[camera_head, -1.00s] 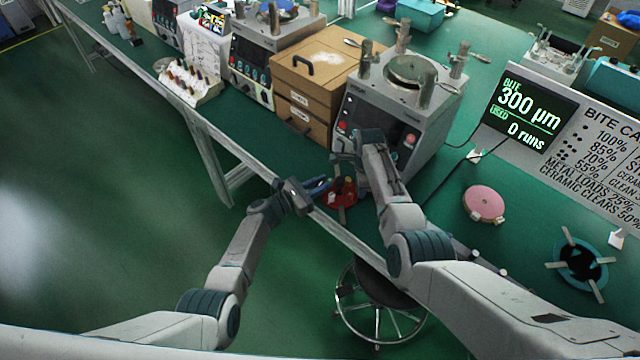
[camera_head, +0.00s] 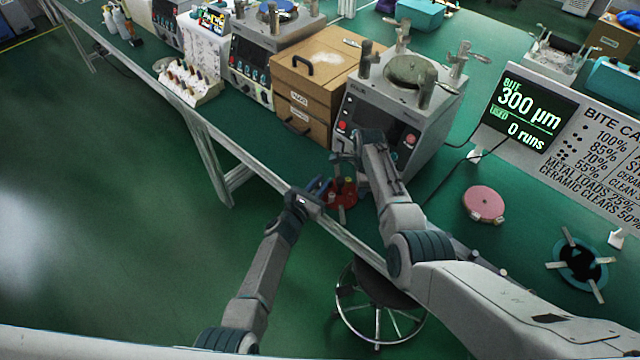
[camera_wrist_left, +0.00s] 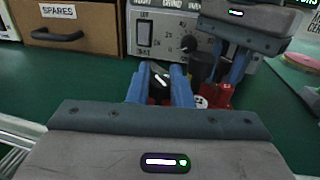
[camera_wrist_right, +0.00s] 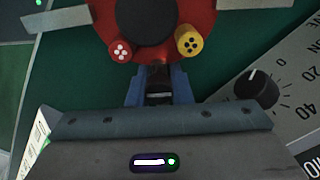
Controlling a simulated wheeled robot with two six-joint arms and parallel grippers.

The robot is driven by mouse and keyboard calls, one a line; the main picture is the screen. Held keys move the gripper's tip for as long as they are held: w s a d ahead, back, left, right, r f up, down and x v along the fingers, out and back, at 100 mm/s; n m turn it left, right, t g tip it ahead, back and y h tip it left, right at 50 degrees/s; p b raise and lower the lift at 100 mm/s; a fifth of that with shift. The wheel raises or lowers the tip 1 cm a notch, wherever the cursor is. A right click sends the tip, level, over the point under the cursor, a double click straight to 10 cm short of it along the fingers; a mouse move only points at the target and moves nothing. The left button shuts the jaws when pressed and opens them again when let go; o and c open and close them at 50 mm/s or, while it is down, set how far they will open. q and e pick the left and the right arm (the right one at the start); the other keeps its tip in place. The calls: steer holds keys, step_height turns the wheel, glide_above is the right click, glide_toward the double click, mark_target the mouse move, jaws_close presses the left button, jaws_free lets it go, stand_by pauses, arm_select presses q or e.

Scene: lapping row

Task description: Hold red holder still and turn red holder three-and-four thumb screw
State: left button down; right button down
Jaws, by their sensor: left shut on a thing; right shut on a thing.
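The red holder (camera_head: 343,194) sits on the green bench near its front edge, at the foot of a grey machine. In the right wrist view its red disc (camera_wrist_right: 204,22) has a black centre, a red knob with white dots (camera_wrist_right: 121,51) and a yellow knob with dark dots (camera_wrist_right: 189,41). My right gripper (camera_wrist_right: 158,86) is shut at the holder's rim; the gripped part is mostly hidden. My left gripper (camera_head: 320,187) reaches the holder's left side. In the left wrist view it is shut on a dark piece with a white mark (camera_wrist_left: 160,76), apparently the thumb screw.
The grey machine (camera_head: 385,125) stands close behind the holder, with dials on its front. A wooden drawer box (camera_head: 305,85) is left of it. A pink disc (camera_head: 484,204) and a teal ring with arms (camera_head: 582,262) lie to the right. A stool (camera_head: 380,310) stands below the bench edge.

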arm_select(q)
steer(key=shift+n+t+y, duration=0.4)
steer(key=shift+n+y, duration=0.1)
steer(key=shift+y, duration=0.5)
steer(key=c, duration=1.3)
jaws_free()
steer(key=shift+c, duration=0.2)
steer(key=v, duration=1.2)
steer(key=shift+f, duration=0.1)
